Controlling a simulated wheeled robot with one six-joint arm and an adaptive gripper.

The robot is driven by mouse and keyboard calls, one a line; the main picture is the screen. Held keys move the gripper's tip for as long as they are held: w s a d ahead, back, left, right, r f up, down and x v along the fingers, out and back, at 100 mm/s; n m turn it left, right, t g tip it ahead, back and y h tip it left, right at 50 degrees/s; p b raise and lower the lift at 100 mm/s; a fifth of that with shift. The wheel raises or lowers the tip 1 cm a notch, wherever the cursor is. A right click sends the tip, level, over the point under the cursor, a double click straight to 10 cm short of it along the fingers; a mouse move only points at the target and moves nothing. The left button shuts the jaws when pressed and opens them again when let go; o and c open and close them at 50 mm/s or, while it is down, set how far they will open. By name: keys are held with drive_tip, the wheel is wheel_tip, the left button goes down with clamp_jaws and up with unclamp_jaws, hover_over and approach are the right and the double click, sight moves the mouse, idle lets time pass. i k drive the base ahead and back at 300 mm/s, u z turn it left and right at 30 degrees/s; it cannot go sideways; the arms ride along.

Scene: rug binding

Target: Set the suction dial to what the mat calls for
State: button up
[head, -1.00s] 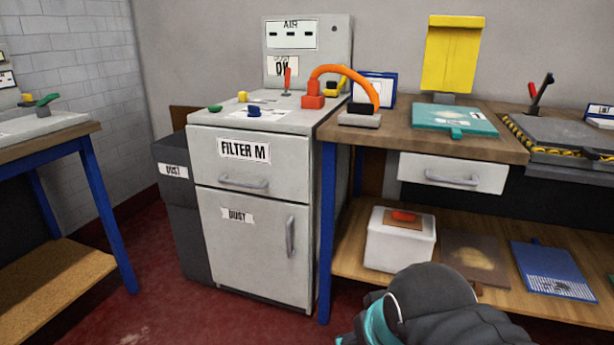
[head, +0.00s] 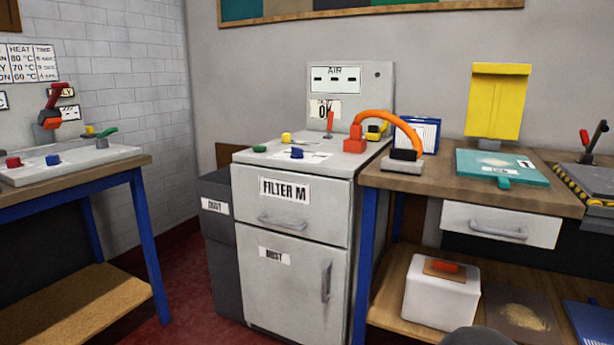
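The grey filter cabinet (head: 290,230), labelled FILTER M, stands in the middle of the head view. Its top carries a blue knob (head: 296,153), a yellow knob (head: 286,138), a green button (head: 260,149) and a red lever (head: 330,121). I cannot tell which control is the suction dial, or its setting. A teal board or mat (head: 475,160) with a pale patch and a small tag lies on the right bench; the tag is too small to read. Another brown mat (head: 520,318) with a pale patch lies on the shelf below.
An orange hose (head: 390,115) arches from the cabinet to the right bench (head: 415,183). A dark dust bin (head: 218,240) stands left of the cabinet. The left bench (head: 80,178) holds more knobs beneath a heat and time chart (head: 35,63). Red floor is open between.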

sight(297, 152)
drive_tip(key=z, duration=1.95)
drive_tip(key=i, duration=1.3)
drive_tip(key=u, duration=2.1)
